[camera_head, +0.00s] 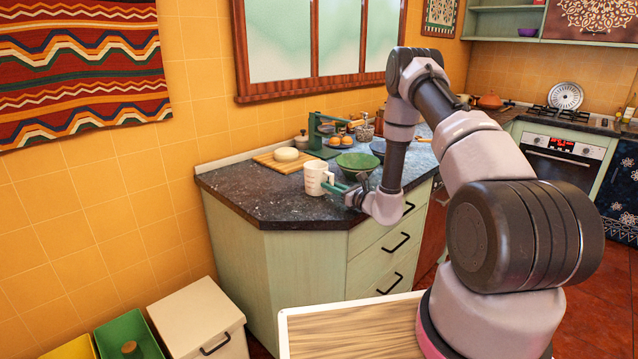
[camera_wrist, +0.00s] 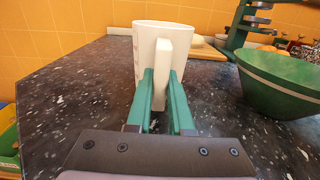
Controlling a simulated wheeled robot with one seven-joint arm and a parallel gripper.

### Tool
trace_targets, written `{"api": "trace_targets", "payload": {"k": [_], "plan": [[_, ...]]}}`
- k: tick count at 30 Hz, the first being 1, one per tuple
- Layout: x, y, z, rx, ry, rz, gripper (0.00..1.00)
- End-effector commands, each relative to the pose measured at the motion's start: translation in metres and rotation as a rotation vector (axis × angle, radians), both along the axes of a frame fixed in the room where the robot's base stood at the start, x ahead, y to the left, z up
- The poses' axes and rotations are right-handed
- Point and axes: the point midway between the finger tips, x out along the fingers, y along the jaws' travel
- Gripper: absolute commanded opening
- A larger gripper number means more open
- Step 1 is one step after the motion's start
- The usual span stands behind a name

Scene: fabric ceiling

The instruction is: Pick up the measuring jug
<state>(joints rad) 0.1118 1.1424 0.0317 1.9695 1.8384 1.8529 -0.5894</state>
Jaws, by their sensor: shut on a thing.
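The white measuring jug (camera_head: 316,180) stands upright on the dark speckled counter (camera_head: 262,203) near its front corner. In the wrist view the jug (camera_wrist: 148,42) is straight ahead, with its handle (camera_wrist: 161,72) towards me. My gripper (camera_head: 335,187) reaches it from the right in the head view. In the wrist view the green fingers of my gripper (camera_wrist: 161,85) are shut on the handle, one on each side. The jug's base is partly hidden behind the fingers, and I cannot tell whether it is lifted off the counter.
A green bowl (camera_wrist: 283,82) stands close to the right of the jug. Behind are a wooden board (camera_head: 280,163) with a round white thing (camera_head: 286,154) and a green stand-like device (camera_head: 314,132). Eggs and jars stand farther back. The counter left of the jug is clear.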

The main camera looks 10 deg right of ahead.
Motion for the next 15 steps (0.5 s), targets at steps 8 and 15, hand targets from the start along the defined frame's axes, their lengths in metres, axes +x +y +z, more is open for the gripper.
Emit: {"api": "trace_targets", "payload": {"k": [8,15], "plan": [[0.000,0.000,0.001,0.001,-0.001,0.000,0.00],[0.001,0.000,0.021,0.000,-0.005,0.000,0.00]]}}
